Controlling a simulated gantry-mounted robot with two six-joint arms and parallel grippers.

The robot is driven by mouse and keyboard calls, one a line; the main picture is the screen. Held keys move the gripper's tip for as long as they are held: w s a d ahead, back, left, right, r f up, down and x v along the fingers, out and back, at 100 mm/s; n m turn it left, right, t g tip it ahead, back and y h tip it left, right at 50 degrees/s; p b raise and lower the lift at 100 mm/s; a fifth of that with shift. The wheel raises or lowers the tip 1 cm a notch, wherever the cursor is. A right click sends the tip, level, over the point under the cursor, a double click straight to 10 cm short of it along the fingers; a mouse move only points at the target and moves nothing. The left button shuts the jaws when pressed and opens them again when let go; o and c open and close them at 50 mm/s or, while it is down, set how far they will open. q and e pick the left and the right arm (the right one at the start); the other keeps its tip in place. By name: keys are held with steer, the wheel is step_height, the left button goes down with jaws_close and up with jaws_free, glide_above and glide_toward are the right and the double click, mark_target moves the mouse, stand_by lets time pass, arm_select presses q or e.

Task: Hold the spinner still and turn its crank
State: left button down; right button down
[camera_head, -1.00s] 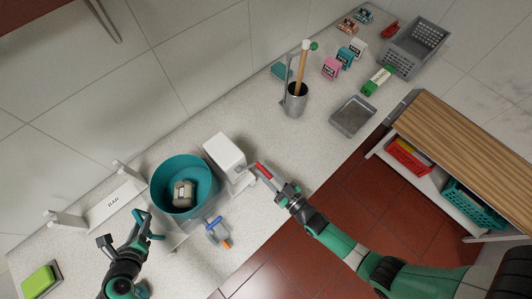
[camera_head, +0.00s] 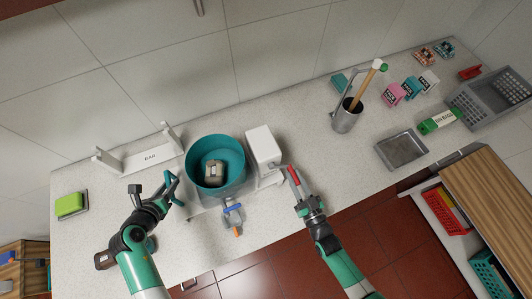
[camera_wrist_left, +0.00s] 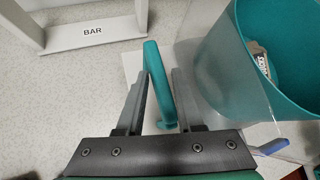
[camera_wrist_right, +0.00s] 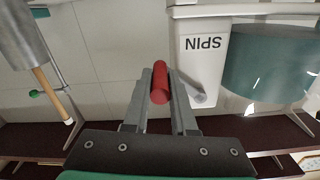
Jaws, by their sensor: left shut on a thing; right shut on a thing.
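The spinner is a teal tub (camera_head: 216,148) with a clear outer wall, joined to a white box (camera_head: 263,147) marked SPIN in the right wrist view (camera_wrist_right: 203,50). A beige and dark block (camera_head: 214,171) lies in the tub. A teal handle (camera_wrist_left: 158,85) stands at the tub's left side. My left gripper (camera_head: 170,189) is shut on this handle, its fingers on either side. The crank's red grip (camera_wrist_right: 160,83) is right of the white box. My right gripper (camera_head: 296,182) is shut on it; the crank arm (camera_wrist_right: 195,92) shows beside the fingers.
A blue and orange item (camera_head: 233,216) lies just in front of the tub. A white stand marked BAR (camera_head: 150,157) is behind left, with a green sponge (camera_head: 70,204) beyond. A metal cup (camera_head: 346,117) and grey tray (camera_head: 401,149) are to the right.

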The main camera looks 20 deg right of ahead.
steer(key=shift+a+f+m, duration=0.4)
steer(key=shift+a+m, duration=1.1)
steer(key=shift+m, duration=0.65)
steer(key=shift+a+f+m, duration=0.35)
steer(key=shift+a+m, duration=1.15)
steer(key=shift+m, duration=0.6)
steer(key=shift+a+f+m, duration=0.4)
steer(key=shift+a+m, duration=1.1)
steer(key=shift+m, duration=0.65)
steer(key=c, duration=0.7)
jaws_free()
steer(key=shift+c, duration=0.2)
steer(key=s, duration=1.1)
steer(key=shift+s, duration=0.35)
